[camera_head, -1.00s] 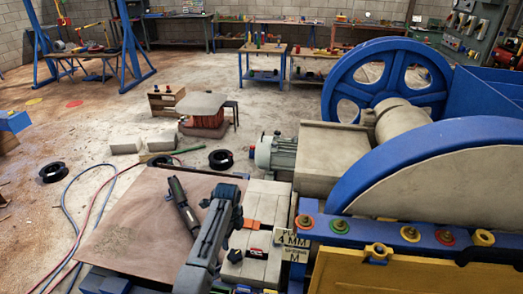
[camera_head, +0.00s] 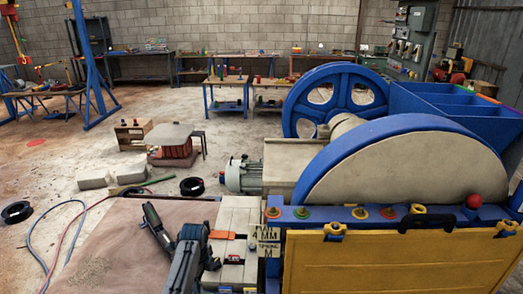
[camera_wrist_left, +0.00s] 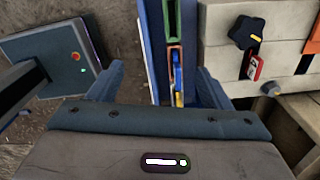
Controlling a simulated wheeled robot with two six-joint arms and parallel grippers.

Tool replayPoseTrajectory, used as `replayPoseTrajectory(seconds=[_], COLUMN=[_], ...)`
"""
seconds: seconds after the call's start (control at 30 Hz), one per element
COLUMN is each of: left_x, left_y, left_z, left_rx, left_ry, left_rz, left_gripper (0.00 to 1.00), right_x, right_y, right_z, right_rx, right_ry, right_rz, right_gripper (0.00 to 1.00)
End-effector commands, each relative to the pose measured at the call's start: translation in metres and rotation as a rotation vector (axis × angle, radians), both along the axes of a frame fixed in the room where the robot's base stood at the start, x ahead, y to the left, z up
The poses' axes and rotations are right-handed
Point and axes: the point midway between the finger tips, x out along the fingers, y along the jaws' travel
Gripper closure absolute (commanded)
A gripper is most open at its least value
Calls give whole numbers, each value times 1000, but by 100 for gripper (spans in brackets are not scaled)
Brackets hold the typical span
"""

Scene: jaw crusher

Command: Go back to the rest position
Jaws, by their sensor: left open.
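My left gripper (camera_wrist_left: 160,74) is open in the left wrist view, one dark finger on each side and nothing between the jaws. Beyond the gap is a narrow blue rack (camera_wrist_left: 172,30) with green- and orange-edged slots holding small blue and yellow pieces. I cannot tell whether a finger touches it. In the head view a grey and black arm of mine (camera_head: 186,262) reaches up from the bottom edge, beside a pale block bench (camera_head: 232,217). My right gripper is not in view.
The jaw crusher, with its blue flywheel (camera_head: 335,95) and yellow front panel (camera_head: 390,262), fills the right side. A brown sheet (camera_head: 115,245) lies left of the bench. Cables and a black reel (camera_head: 16,212) lie on the floor at left.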

Motion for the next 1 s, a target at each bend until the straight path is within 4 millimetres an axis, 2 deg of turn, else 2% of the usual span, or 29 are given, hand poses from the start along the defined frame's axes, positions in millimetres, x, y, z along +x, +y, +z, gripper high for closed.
replayPoseTrajectory(seconds=[0.37, 0.57, 0.67, 0.77, 0.87, 1.0], left_x=[-42, -80, -108, -148, -193, -255], left_y=[19, 33, 42, 53, 63, 72], left_z=[-20, -31, -35, -36, -31, -12], left_rx=[4, 4, 2, -3, -17, -49], left_ry=[-35, -68, -92, -124, -162, -213], left_rz=[224, 411, 537, 702, 885, 1130], left_gripper=[28, 28, 28, 28, 28, 28], right_x=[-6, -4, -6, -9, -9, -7], right_y=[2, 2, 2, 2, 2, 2], right_z=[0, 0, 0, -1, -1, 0], right_rx=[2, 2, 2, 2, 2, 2], right_ry=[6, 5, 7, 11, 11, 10], right_rz=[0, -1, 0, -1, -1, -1], right_gripper=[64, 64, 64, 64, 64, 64])
